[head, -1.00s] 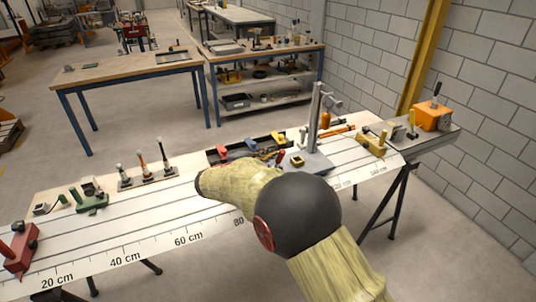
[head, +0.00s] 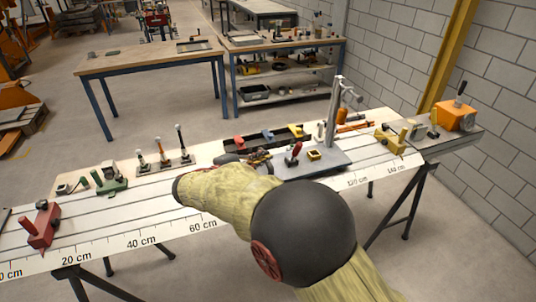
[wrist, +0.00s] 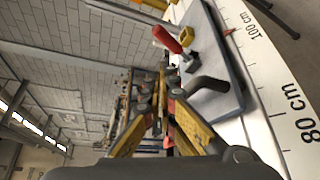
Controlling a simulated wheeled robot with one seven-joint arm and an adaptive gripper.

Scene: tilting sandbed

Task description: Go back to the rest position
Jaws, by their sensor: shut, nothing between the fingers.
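My gripper (wrist: 163,92) shows in the wrist view with its yellow-and-dark fingers shut and nothing between them. It is beside the grey base plate (wrist: 217,62) with the red-handled clamp (wrist: 168,39). In the head view my arm, in a pale yellow sleeve with a dark round joint, reaches over the long bench and hides most of the gripper.
The long bench (head: 120,225) carries a red block (head: 43,226), a green fixture (head: 110,184), upright tools (head: 162,160), a dark tray (head: 262,139) and a grey plate with a post (head: 330,157). An orange box (head: 455,116) stands far right.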

